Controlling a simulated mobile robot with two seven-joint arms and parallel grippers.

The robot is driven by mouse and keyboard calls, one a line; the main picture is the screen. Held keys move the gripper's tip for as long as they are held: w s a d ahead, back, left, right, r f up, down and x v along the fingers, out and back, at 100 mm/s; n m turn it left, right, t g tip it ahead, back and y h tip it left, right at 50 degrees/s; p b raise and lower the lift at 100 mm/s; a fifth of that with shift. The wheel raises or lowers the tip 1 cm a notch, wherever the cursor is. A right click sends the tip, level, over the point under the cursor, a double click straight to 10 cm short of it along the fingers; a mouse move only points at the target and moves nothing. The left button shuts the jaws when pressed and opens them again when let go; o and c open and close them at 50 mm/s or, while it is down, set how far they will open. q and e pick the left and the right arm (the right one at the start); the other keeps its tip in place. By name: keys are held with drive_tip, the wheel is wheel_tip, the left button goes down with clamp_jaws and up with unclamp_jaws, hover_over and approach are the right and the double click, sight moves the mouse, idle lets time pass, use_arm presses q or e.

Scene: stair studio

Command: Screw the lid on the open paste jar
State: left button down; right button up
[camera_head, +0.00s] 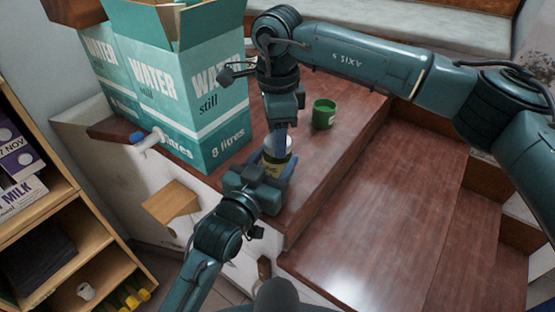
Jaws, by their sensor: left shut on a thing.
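The paste jar (271,169) stands upright near the front edge of the wooden top, with a yellow-green label and a pale, green-edged upper part. My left gripper (276,172) is shut on the jar's side from the front and hides much of it. My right gripper (282,142) points straight down over the jar's top, its fingers close to or at the rim. Whether they hold anything is too small to tell. I cannot make out the lid as a separate thing. A green cup-like container (323,114) stands apart, to the right of the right gripper.
Large open WATER cartons (190,95) stand left of the grippers. A lower wooden step (375,210) lies to the right and is clear. A shelf unit (70,235) with cartons and bottles is at the left. A pale cushioned bench (400,28) is behind.

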drive_tip(key=c, duration=0.5)
drive_tip(key=o, duration=1.2)
drive_tip(key=shift+c, duration=0.2)
drive_tip(key=shift+r, duration=0.1)
wheel_tip(320, 180, up, 7)
drive_tip(key=shift+r, duration=0.2)
use_arm(q)
drive_tip(key=shift+c, duration=2.2)
unclamp_jaws()
drive_tip(key=p+v, duration=0.1)
drive_tip(key=v, duration=1.2)
use_arm(e)
drive_tip(key=shift+r, duration=0.6)
